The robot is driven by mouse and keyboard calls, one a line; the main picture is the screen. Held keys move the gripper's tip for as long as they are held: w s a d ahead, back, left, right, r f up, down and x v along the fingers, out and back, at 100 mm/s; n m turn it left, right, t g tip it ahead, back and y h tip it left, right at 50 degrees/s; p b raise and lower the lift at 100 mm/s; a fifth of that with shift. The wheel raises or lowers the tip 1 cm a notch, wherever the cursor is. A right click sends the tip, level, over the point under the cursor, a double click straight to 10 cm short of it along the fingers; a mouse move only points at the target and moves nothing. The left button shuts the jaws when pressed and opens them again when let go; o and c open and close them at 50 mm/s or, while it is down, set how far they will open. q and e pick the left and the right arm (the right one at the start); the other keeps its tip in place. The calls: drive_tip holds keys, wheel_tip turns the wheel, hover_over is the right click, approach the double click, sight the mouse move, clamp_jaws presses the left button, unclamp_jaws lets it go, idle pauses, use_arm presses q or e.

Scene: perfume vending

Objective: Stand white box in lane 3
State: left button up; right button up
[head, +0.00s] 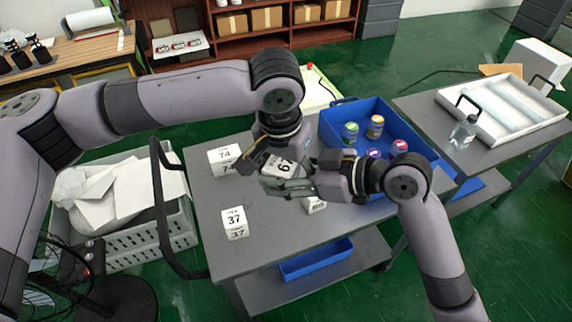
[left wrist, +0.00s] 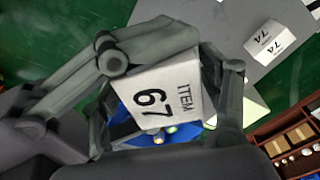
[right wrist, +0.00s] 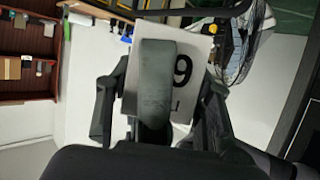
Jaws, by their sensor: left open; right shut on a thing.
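A white box marked 67 (head: 279,168) is held above the grey table, tilted. It also shows in the left wrist view (left wrist: 165,92) and the right wrist view (right wrist: 189,75). My right gripper (head: 300,187) reaches in from the right and is shut on this box. My left gripper (head: 266,158) comes down over the box with its fingers open around it. White box 74 (head: 224,159) stands at the table's back left, and white box 37 (head: 234,224) nearer the front. Another white box (head: 316,206) is partly hidden below my right gripper.
A blue bin (head: 347,110) with several coloured jars stands at the table's back right. A white tray with long lanes (head: 515,133) lies on the right-hand table, with a clear bottle (head: 463,132) beside it. A grey crate (head: 178,229) stands left of the table.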

use_arm(q)
drive_tip(key=shift+c, duration=0.3)
drive_tip(key=shift+s+d, duration=0.1)
drive_tip(key=shift+s, duration=0.05)
drive_tip(key=c, duration=1.1)
drive_tip(key=shift+c, duration=0.5)
use_arm(e)
drive_tip(key=o, duration=1.1)
drive_tip(key=shift+o, duration=0.7)
